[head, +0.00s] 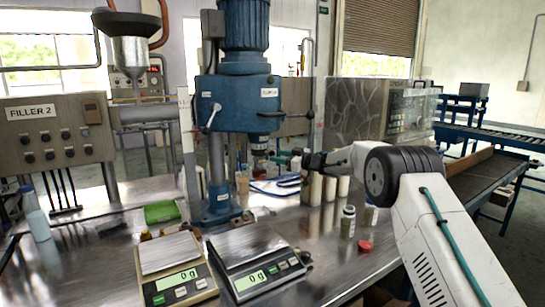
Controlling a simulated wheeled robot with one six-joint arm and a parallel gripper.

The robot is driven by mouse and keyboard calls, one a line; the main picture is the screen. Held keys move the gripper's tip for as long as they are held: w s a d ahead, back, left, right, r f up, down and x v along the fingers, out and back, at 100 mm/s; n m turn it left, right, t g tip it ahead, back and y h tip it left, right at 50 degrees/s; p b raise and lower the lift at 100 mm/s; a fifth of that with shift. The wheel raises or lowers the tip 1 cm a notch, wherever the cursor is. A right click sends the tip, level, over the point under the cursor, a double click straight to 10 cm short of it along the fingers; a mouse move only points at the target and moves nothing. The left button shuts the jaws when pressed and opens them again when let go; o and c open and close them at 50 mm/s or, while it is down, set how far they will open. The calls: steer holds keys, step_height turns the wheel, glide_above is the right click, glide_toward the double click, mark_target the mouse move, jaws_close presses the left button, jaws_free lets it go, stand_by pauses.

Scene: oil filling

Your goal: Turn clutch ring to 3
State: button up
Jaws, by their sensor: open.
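The blue capping machine (236,95) stands upright on the steel bench, with a blue motor on top. Below its head hangs a dark spindle (259,145) with a blue band and a reddish-brown lower part. The clutch ring seems to be on this spindle, but its numbers are too small to read. My gripper (275,158) points left at the spindle's lower part, from its right side. Its jaws are open and small in this view. I cannot tell whether they are around the spindle or touching it.
Two scales (180,268) (255,260) reading 0 g stand in front.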

steer(key=shift+v, duration=1.7)
